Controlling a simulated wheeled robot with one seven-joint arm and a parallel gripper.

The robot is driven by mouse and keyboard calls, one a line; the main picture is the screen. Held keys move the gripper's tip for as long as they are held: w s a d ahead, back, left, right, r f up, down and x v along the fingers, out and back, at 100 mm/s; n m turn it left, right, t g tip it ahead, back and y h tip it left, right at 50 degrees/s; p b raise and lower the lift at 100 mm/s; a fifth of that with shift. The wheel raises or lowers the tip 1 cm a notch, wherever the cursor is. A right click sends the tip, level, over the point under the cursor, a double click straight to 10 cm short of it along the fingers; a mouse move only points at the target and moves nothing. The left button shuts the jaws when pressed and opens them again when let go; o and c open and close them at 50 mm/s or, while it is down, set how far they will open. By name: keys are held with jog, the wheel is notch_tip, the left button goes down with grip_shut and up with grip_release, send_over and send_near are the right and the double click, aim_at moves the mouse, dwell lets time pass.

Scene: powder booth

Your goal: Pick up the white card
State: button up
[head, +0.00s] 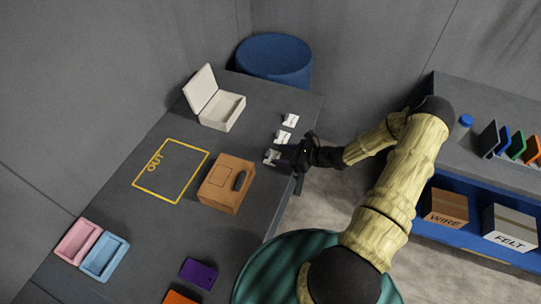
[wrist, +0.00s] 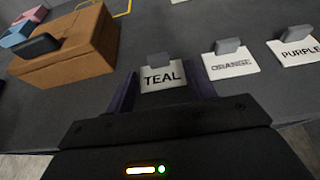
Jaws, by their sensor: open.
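Three white cards with grey tabs lie in a row near the table's right edge. The nearest one to my gripper reads TEAL (wrist: 162,76) in the wrist view; it also shows in the head view (head: 270,157). The ORANGE card (wrist: 231,64) and the PURPLE card (wrist: 295,51) lie to its right in the wrist view. My gripper (head: 284,158) is open, low at the table edge. In the wrist view its fingers (wrist: 164,88) stand on either side of the TEAL card. I cannot tell whether they touch it.
A brown box with a dark handle (head: 221,194) stands close to my gripper. An open white box (head: 222,112) is farther back. A yellow OUT outline (head: 184,143) marks bare table. Pink (head: 77,240) and blue (head: 105,258) trays and a purple piece (head: 200,273) lie nearer.

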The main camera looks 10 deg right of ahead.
aim_at(269, 154)
jog(key=p+x, duration=0.1)
jog(key=x, duration=0.2)
jog(key=shift+a+p, duration=0.3)
jog(key=shift+p, duration=0.1)
jog(key=shift+w+a+f, duration=0.25)
jog(key=shift+w, duration=0.05)
jog(key=shift+s, duration=0.1)
jog(key=c, duration=1)
